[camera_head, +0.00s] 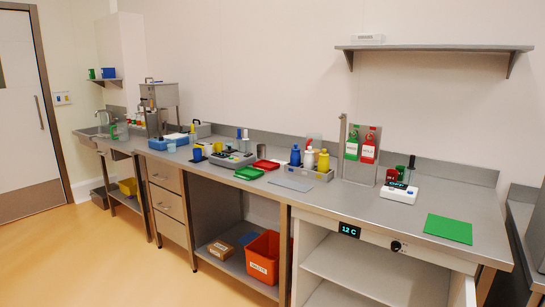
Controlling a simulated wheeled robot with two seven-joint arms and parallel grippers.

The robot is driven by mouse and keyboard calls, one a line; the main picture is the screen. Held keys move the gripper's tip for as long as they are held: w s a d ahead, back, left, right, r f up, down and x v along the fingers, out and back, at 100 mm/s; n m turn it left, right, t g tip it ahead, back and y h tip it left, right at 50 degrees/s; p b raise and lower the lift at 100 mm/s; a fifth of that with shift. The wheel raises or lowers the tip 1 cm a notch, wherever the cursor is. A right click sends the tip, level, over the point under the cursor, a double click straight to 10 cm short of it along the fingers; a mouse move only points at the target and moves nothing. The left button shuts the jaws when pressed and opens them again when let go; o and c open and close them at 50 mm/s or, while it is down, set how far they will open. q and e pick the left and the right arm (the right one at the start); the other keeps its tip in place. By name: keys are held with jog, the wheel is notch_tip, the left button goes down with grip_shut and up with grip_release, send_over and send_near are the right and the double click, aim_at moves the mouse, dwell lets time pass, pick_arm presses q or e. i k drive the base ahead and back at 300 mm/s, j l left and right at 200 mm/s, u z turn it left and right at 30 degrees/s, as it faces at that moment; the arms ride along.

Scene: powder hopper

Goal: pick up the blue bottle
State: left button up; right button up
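A green tray (249,173), a red tray (266,164) and a grey plate (290,184) lie nearby. A sign stand (358,173) rises to its right. A green mat (448,228) lies farther right. An orange bin (263,258) stands below the counter.

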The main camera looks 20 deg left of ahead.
aim_at(295, 157)
jog(key=i+j, duration=1.2)
jog(key=i+j+u, duration=0.05)
jog(key=i, duration=0.05)
